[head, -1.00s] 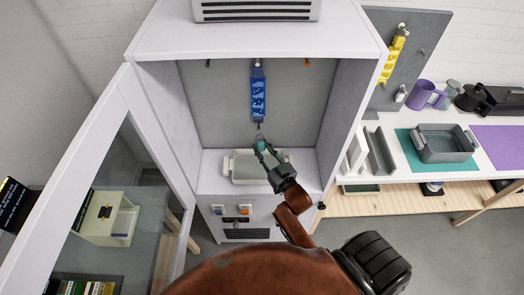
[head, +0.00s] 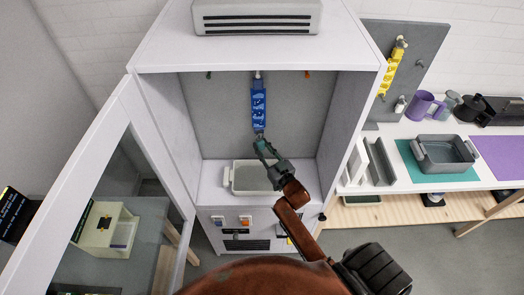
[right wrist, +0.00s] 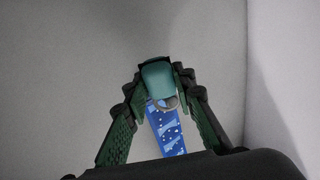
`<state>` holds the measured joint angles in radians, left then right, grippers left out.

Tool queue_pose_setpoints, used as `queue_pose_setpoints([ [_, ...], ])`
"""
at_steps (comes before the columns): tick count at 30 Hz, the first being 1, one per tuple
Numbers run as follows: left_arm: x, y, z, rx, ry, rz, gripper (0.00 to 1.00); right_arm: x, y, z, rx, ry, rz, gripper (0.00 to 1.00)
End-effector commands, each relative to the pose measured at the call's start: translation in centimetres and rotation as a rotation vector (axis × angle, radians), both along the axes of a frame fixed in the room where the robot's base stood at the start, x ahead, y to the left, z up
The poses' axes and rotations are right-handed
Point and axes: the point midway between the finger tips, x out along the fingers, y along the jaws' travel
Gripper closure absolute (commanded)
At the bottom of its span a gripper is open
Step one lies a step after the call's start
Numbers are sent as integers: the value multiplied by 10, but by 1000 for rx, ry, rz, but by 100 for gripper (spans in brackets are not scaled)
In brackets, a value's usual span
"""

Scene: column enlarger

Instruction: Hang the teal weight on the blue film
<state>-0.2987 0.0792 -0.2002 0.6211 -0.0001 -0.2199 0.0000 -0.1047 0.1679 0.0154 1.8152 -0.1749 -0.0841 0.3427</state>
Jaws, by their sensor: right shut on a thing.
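The blue film (head: 258,106) hangs from the top inside the open white cabinet, in the head view. In the right wrist view its patterned strip (right wrist: 166,128) shows below and behind the teal weight (right wrist: 157,76). My right gripper (head: 260,144) is shut on the teal weight just under the film's lower end. The weight's grey ring (right wrist: 166,103) overlaps the film's end in the wrist view. I cannot tell whether they touch. In the head view the weight is mostly hidden by the fingers. My left gripper is not in view.
A pale tray (head: 252,177) stands on the cabinet floor below my right gripper. The glass door (head: 100,170) is open at the left. At the right, a bench holds a grey tray (head: 443,154) and a purple mug (head: 424,105). A yellow strip (head: 391,72) hangs on a grey board.

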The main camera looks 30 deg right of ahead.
Motion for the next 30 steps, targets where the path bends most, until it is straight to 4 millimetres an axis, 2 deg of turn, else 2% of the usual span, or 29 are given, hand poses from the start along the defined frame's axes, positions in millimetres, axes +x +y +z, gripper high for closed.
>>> queue_pose_setpoints([
  [9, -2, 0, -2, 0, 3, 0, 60, 6, -4, -7, -1, -1, -1, 100],
  [25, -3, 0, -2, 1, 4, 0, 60, 6, -4, -7, -1, -1, 0, 100],
  [26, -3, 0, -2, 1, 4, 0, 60, 6, -4, -7, -1, -1, 0, 75],
  [30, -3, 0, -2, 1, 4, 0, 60, 6, -4, -7, -1, -1, 0, 65],
])
